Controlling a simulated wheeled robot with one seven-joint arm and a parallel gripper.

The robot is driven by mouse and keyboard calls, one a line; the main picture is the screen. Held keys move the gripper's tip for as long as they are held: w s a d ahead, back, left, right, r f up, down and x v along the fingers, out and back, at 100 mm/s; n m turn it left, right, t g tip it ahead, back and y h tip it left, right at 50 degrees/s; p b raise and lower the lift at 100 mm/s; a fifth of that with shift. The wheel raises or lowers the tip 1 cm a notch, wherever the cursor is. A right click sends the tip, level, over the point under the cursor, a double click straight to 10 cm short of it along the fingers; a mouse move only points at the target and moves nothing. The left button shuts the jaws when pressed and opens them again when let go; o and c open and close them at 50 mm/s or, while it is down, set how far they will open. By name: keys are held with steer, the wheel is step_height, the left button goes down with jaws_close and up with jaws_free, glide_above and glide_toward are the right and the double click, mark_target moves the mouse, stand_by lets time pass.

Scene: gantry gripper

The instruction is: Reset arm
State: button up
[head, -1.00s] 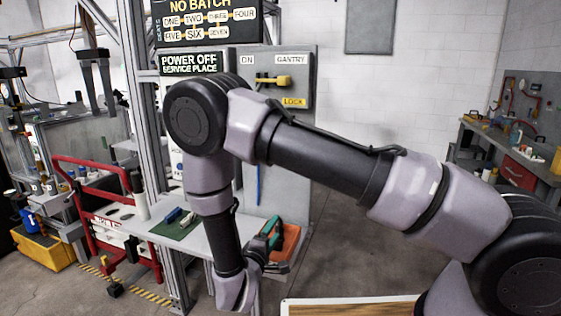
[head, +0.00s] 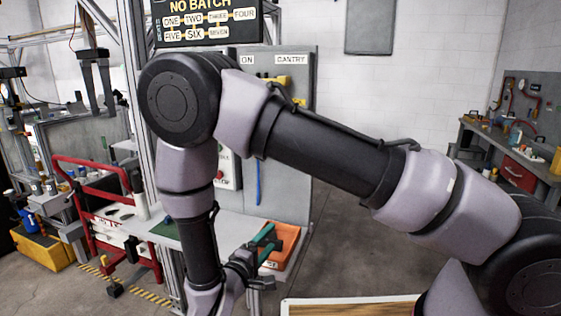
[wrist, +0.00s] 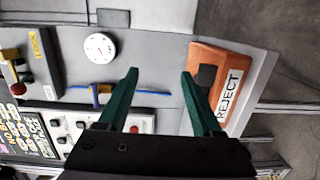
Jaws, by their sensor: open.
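My gripper (head: 266,238) has green fingers and hangs low under my bent arm, in front of the bench by the gantry panel. In the wrist view my gripper (wrist: 158,74) is open, with a wide gap between its fingers and nothing in it. The right finger overlaps the orange reject tray in that view; I cannot tell whether it touches. My arm covers much of the middle of the head view, including part of the panel.
The orange tray (head: 285,240) marked REJECT (wrist: 240,64) stands on the bench beside the gripper. The grey gantry panel (head: 290,150) rises behind. A red cart (head: 92,210) stands at left, a workbench (head: 480,140) at far right. Floor between is clear.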

steer(key=d+r+m+g, duration=1.1)
steer(key=d+r+g, duration=0.4)
steer(key=d+r, duration=0.55)
steer(key=s+d+r+m+t+y, duration=0.3)
steer(key=d+r+y, duration=0.1)
steer(key=r, duration=0.4)
steer(key=s+d+r+m+t+y, duration=0.3)
steer(key=s+r+y, duration=0.1)
steer(key=r, duration=0.4)
steer(key=shift+s+d+y, duration=0.2)
steer(key=shift+d+y, duration=0.15)
steer(key=shift+y, duration=0.55)
